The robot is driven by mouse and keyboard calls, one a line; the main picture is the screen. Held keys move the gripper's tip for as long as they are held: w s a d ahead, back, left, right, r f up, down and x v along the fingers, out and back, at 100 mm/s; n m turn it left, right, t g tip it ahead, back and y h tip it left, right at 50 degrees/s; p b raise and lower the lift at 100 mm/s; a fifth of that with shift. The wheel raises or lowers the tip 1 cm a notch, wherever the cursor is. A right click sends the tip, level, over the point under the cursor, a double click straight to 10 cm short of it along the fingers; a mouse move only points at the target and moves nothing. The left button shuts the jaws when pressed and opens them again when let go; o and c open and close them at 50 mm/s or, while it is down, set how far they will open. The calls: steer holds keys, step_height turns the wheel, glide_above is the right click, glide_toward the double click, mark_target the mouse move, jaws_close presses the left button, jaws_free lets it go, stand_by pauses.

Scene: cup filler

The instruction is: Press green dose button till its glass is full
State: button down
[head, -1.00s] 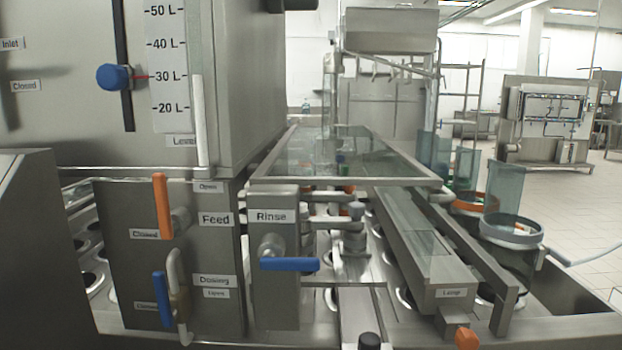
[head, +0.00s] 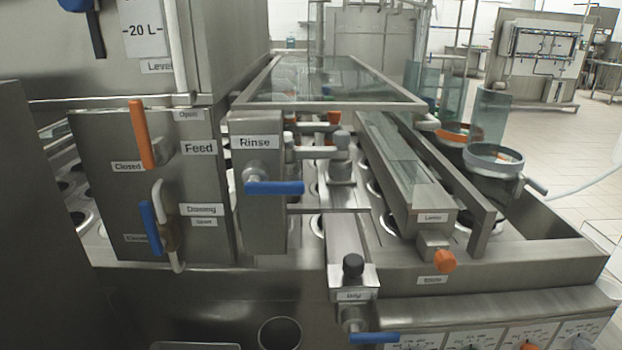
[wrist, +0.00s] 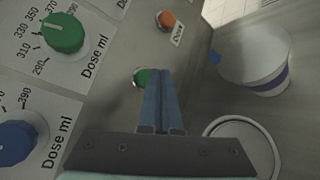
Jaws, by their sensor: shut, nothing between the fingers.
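In the wrist view the green dose button (wrist: 139,77) sits on the grey metal panel. My gripper (wrist: 161,73) is shut and empty, its two blue-grey fingers side by side. The fingertips are just right of the green button and overlap its edge in the picture; I cannot tell whether they touch it. A pale round vessel with a purple band (wrist: 268,84) stands at the upper right. I cannot tell whether it is the glass of the green button, nor how full it is. My gripper does not show in the head view.
A green dial (wrist: 62,33) and a blue dial (wrist: 16,141), labelled Dose ml, are on the left. An orange button (wrist: 166,20) is above. A round rim (wrist: 241,124) lies lower right. In the head view the blue-handled valve (head: 374,338) juts out at the front.

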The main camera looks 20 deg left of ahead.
steer(key=s+d, duration=0.2)
steer(key=s, duration=0.3)
steer(key=shift+s+p, duration=0.35)
steer(key=shift+p, duration=0.05)
stand_by(3.9)
steer(key=w+a+m+b, duration=0.1)
steer(key=w+m+b, duration=0.3)
steer(key=m, duration=1.4)
steer(key=shift+w+a+r+m+g, duration=0.3)
steer(key=shift+w+a+m, duration=0.1)
steer(key=shift+w, duration=0.45)
stand_by(0.6)
